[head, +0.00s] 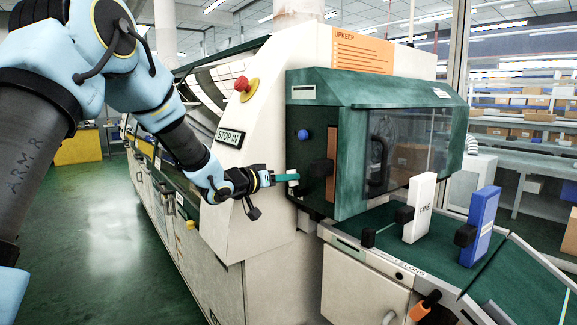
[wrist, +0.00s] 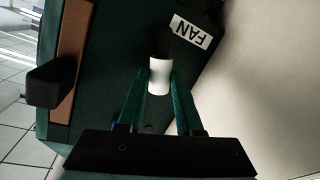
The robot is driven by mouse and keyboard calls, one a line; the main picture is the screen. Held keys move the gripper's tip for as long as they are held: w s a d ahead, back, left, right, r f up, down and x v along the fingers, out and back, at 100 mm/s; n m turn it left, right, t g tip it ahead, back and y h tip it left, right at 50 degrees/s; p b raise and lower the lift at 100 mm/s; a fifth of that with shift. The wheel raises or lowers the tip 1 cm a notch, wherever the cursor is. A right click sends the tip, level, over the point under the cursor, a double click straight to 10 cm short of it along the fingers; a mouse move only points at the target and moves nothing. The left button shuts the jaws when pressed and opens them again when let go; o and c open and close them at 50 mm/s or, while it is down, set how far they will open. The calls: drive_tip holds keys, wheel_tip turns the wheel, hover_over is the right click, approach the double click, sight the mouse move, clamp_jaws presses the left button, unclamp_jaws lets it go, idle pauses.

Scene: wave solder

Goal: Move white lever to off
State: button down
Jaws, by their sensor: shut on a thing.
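The white lever (wrist: 160,76) shows in the wrist view as a short white cylinder on a dark stem, against the dark green side of the machine housing. A label reading FAN (wrist: 191,32) is beside it. My gripper (wrist: 160,88) has its two green fingers on either side of the lever, shut on it. In the head view my gripper (head: 292,178) is at the left side of the green housing (head: 345,92). The lever cannot be made out clearly in the head view. I cannot tell which position the lever is in.
A black handle (head: 322,168) on an orange-brown strip (head: 332,150) is just right of my gripper. A blue knob (head: 303,135) is above, and a red stop button (head: 243,85) is upper left. White (head: 420,205) and blue (head: 480,226) blocks stand on the green conveyor at right.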

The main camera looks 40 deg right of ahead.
drive_tip(key=shift+w+n+p, duration=0.2)
drive_tip(key=shift+n+p, duration=0.2)
drive_tip(key=shift+p, duration=0.15)
drive_tip(key=shift+f, duration=0.1)
drive_tip(key=c, duration=0.6)
unclamp_jaws()
drive_tip(key=a+b, duration=0.1)
drive_tip(key=a, duration=0.2)
drive_tip(key=a+r+b, duration=0.1)
drive_tip(key=a, duration=0.3)
drive_tip(key=a+b, duration=0.1)
drive_tip(key=a, duration=0.2)
drive_tip(key=shift+s+a+r, duration=0.3)
drive_tip(key=shift+s+r, duration=0.1)
